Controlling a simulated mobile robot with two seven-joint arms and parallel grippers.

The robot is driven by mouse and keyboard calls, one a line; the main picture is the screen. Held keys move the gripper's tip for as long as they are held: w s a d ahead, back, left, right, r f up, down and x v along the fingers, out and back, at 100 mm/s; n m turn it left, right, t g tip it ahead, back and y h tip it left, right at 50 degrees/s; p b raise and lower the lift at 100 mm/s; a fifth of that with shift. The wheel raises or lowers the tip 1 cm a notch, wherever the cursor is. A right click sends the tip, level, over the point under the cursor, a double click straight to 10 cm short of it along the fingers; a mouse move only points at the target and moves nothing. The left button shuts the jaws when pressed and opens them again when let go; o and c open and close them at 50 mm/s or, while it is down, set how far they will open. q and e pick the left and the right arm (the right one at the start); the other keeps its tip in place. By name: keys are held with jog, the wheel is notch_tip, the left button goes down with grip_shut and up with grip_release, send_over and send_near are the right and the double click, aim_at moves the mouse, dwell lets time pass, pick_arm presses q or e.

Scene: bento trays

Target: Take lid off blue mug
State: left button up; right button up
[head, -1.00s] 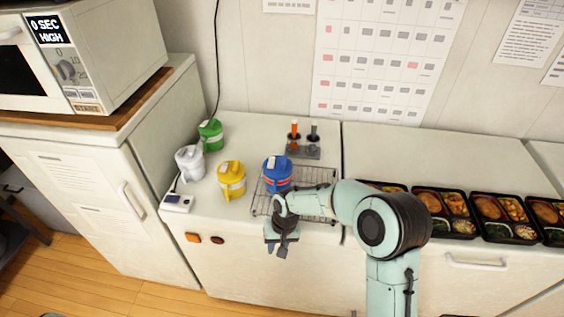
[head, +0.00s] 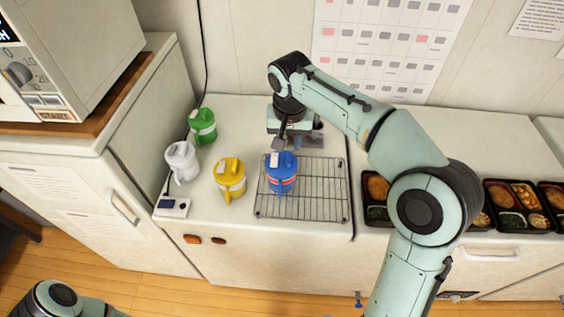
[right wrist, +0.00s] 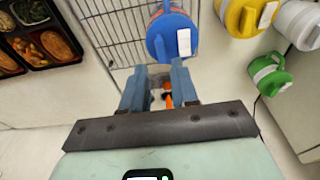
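The blue mug (head: 282,178) with its blue lid (head: 283,160) stands upright on the wire rack (head: 330,185). It has a red-orange band and shows a white patch on its lid. My right gripper (head: 287,142) is behind the mug, on the wall side, pointing down. In the right wrist view its two blue fingers (right wrist: 158,75) are apart with nothing gripped between them. The blue mug (right wrist: 168,35) lies just beyond the fingertips there, apart from them as far as I can tell. My left arm shows at the lower left, but its gripper is out of view.
Yellow (head: 229,178), white (head: 182,161) and green (head: 203,126) mugs stand left of the rack. A small white device (head: 172,207) lies at the counter's front left. Bento trays (head: 515,208) line the right. Something orange (right wrist: 168,100) shows behind my fingers.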

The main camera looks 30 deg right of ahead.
aim_at(289, 157)
jog(key=f, duration=0.1)
jog(key=w+f, duration=0.1)
jog(key=f, duration=0.1)
jog(key=shift+d+f, duration=0.2)
jog(key=shift+f, duration=0.05)
jog(key=f, duration=0.3)
jog(key=w+f, duration=0.1)
jog(key=shift+d+f, duration=0.15)
jog(key=shift+d, duration=0.2)
grip_shut()
